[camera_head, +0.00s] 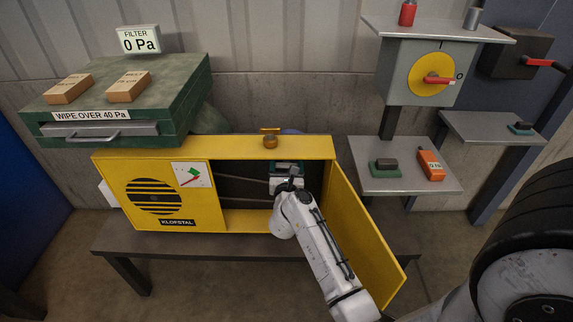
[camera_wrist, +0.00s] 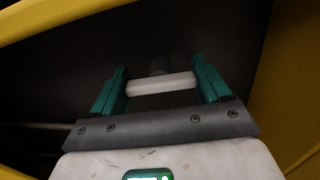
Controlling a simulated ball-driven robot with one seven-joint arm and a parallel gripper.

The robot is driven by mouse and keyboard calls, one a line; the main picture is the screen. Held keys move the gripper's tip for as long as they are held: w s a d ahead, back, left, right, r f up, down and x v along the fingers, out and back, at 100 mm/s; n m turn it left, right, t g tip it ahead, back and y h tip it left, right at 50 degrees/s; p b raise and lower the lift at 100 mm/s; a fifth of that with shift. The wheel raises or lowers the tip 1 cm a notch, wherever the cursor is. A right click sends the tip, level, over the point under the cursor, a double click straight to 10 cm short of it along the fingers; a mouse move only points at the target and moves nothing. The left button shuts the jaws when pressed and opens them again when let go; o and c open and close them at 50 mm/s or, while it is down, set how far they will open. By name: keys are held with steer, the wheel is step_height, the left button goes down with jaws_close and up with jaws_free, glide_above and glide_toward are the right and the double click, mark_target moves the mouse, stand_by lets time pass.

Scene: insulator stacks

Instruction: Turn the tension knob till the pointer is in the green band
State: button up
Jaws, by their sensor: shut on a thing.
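The yellow machine cabinet (camera_head: 160,148) has its right-hand door (camera_head: 362,240) swung open. My gripper (camera_head: 287,168) reaches into the dark opening. In the wrist view my gripper (camera_wrist: 160,78) has its teal fingers on both ends of a pale bar (camera_wrist: 160,85), which looks like the tension knob's grip, and is shut on it. A dark round stub shows behind the bar. The white gauge plate (camera_head: 192,175) on the cabinet front carries a green mark and a red mark. They are too small to tell whether the pointer lies in the green band.
The open door stands close to the right of my arm. A brass-coloured knob (camera_head: 270,141) sits on the cabinet top. A green filter box (camera_head: 180,90) is behind on the left, its display (camera_head: 139,40) reading 0 Pa. A grey shelf (camera_head: 400,185) stands at the right.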

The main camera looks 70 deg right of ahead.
steer(key=shift+r+n+p, duration=0.2)
steer(key=shift+n+p, duration=0.55)
steer(key=shift+n, duration=0.15)
steer(key=shift+f+n, duration=0.2)
steer(key=shift+n, duration=0.2)
steer(key=o, duration=1)
steer(key=shift+a, duration=0.1)
steer(key=v, duration=1)
steer(key=shift+s+a, duration=0.2)
steer(key=shift+a, duration=0.05)
